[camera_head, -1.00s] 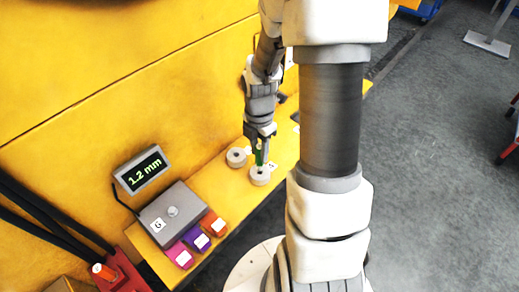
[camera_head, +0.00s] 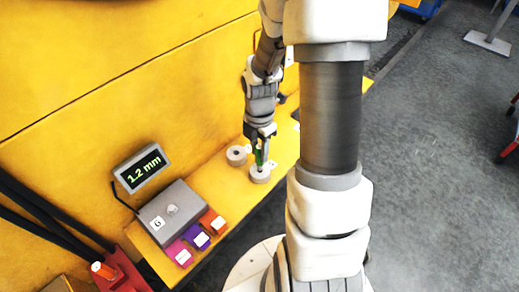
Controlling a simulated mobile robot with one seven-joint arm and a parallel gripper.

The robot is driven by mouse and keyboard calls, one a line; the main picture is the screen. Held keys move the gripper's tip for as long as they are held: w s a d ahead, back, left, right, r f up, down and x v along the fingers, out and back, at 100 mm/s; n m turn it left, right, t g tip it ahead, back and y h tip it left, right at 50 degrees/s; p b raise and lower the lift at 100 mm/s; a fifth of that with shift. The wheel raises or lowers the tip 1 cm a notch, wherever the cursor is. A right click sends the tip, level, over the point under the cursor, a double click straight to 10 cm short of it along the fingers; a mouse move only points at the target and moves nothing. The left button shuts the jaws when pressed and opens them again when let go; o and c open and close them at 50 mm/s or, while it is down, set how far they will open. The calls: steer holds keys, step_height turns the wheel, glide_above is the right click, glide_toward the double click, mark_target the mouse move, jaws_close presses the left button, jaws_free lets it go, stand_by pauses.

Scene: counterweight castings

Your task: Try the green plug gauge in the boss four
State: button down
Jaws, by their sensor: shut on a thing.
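My gripper (camera_head: 260,147) is shut on the green plug gauge (camera_head: 258,157), which points downward. The gauge's lower end is at the top of a grey round boss (camera_head: 260,175) on the yellow ledge. I cannot tell whether its tip is inside the bore or just above it. A second grey boss (camera_head: 237,155) with a dark hole stands just to the left and behind. Small white labels sit beside the bosses, too small to read.
A grey box (camera_head: 172,212) labelled 6 and a display (camera_head: 142,168) reading 1.2 mm stand to the left. Pink (camera_head: 179,253), purple (camera_head: 197,237) and orange (camera_head: 213,222) blocks lie along its front. Yellow panels rise behind the ledge.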

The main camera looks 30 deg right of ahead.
steer(key=shift+f+b, duration=0.5)
steer(key=shift+f, duration=0.2)
stand_by(0.7)
stand_by(0.7)
steer(key=c, duration=0.5)
jaws_free()
step_height(320, 180, up, 30)
steer(key=p, duration=1.2)
steer(key=shift+f, duration=0.25)
